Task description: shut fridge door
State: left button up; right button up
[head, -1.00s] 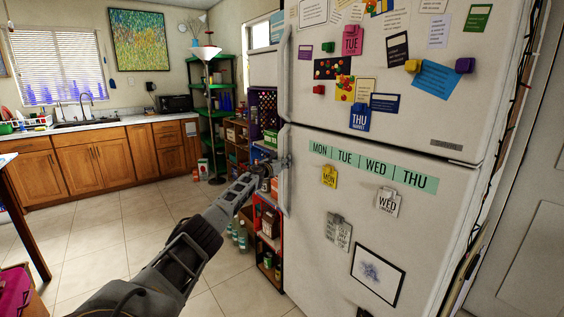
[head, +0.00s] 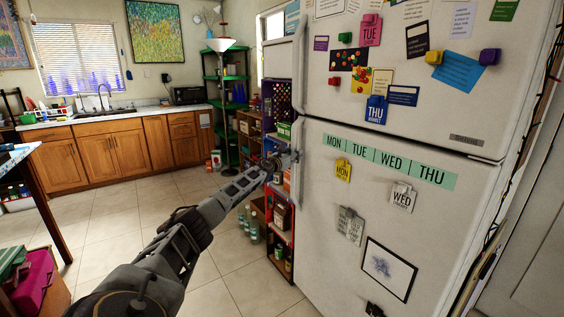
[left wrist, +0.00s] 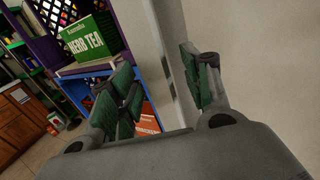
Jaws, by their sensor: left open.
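The white fridge has an upper door (head: 400,125) and a lower door (head: 325,245), both covered with notes and magnets. The two door faces look almost flush; I cannot tell whether the lower door stands slightly ajar. A long pale handle (head: 300,175) runs down the lower door's left edge. My left gripper (head: 285,161) is at this handle, near its upper part. In the left wrist view the open left gripper (left wrist: 163,88) has its green-padded fingers on either side of a pale vertical strip at the door's edge; contact is unclear. My right gripper is out of view.
A shelf unit with a green herb tea box (left wrist: 82,40) stands close to the fridge's left side. A tall green shelf (head: 225,95) and wooden cabinets (head: 110,148) stand behind. The tiled floor (head: 115,210) is open; a table (head: 20,158) is at far left.

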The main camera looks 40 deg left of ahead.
pick_arm(q)
jog(key=v, duration=0.9)
dwell(0.9)
dwell(0.4)
